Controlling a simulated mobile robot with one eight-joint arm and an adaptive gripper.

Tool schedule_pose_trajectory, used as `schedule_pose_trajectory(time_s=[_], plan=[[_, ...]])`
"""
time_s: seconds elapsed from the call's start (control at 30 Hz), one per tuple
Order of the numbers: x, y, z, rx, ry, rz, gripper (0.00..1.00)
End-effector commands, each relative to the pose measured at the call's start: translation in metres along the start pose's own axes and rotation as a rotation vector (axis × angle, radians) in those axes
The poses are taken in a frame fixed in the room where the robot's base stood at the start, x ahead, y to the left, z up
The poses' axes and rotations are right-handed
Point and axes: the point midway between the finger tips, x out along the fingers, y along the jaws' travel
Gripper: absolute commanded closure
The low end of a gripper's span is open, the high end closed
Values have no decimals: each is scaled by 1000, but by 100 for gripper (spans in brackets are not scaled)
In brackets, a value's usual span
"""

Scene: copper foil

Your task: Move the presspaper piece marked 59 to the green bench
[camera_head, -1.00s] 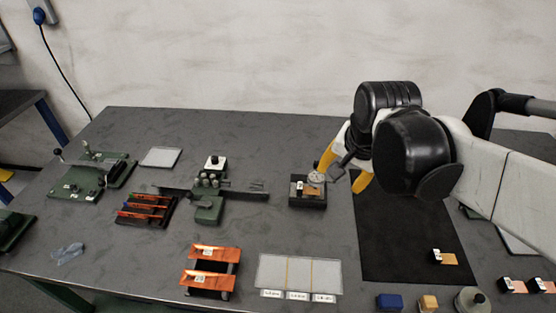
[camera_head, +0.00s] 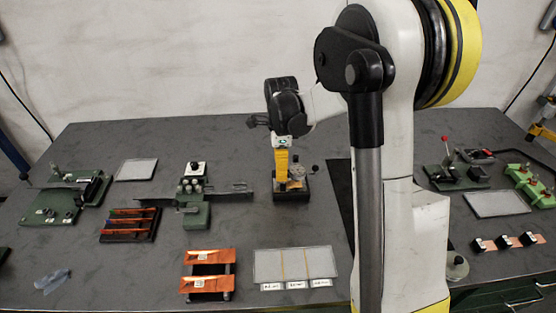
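My gripper (camera_head: 281,194) points down at the dial gauge (camera_head: 303,190) on its black base; only one yellow finger shows clearly, so its opening is unclear. A small tan piece lies at the gauge, largely hidden by the finger. Three small pieces with black-and-white tags lie at the right front: left (camera_head: 478,245), middle (camera_head: 503,243) and right (camera_head: 527,239). I cannot read 59 on any tag. Green fixtures stand at the right (camera_head: 530,184) and left (camera_head: 50,206); I cannot tell which, if either, is the green bench.
My arm hides much of the black mat (camera_head: 341,205). A three-part pale tray (camera_head: 268,266) and an orange-topped stand (camera_head: 207,284) are at the front. A rack of orange strips (camera_head: 131,224) and a green device (camera_head: 193,216) are left of the gauge. A pale plate (camera_head: 497,204) lies right.

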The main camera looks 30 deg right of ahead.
Motion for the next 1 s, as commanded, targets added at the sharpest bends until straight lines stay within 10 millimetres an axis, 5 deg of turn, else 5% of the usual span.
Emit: schedule_pose_trajectory(time_s=[0.3,0.73,0.9,1.0], plan=[[53,0,0,-2,0,-1,42],[61,0,0,-2,0,-1,42],[61,0,0,-2,0,-1,93],[61,0,0,-2,0,-1,99]])
